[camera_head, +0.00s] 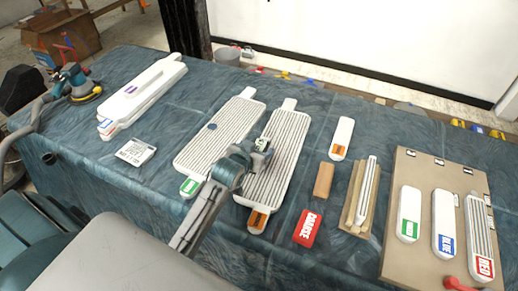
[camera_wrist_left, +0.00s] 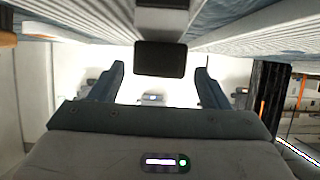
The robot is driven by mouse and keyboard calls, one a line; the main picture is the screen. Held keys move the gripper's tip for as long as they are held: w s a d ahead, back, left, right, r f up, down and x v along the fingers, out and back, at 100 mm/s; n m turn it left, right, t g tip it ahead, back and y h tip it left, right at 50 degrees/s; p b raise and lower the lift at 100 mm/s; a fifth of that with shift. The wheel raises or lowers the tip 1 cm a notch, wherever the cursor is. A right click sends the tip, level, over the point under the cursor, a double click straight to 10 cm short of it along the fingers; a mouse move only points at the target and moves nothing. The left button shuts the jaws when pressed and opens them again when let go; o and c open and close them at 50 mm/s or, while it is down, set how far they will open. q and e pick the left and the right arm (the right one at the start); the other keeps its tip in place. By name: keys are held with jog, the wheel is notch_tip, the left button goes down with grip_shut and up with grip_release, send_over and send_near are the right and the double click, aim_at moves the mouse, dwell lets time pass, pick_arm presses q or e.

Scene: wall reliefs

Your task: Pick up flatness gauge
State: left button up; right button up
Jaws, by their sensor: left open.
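A small dark block with a square black face (camera_wrist_left: 160,58), which looks like the flatness gauge, sits between the fingers of my left gripper (camera_wrist_left: 160,78) in the left wrist view, with a visible gap on either side. In the head view my left gripper (camera_head: 260,150) is over the ribbed panel with the orange label (camera_head: 285,140). A small greyish piece (camera_head: 263,143) shows at its fingertips, mostly hidden by the gripper. My left gripper is open. My right gripper is not in view.
Another ribbed panel (camera_head: 215,137) lies to the left. A white card (camera_head: 136,151), stacked white panels (camera_head: 145,90) and a sander (camera_head: 78,82) lie farther left on the blue-covered table (camera_head: 120,190). A red block (camera_head: 308,229), tan block (camera_head: 324,180) and brown board (camera_head: 405,170) are right.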

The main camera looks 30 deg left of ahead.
pick_arm(q)
jog(key=shift+x, duration=1.15)
jog(key=shift+s, duration=0.1)
jog(key=c, duration=1.3)
jog(key=shift+r, duration=0.1)
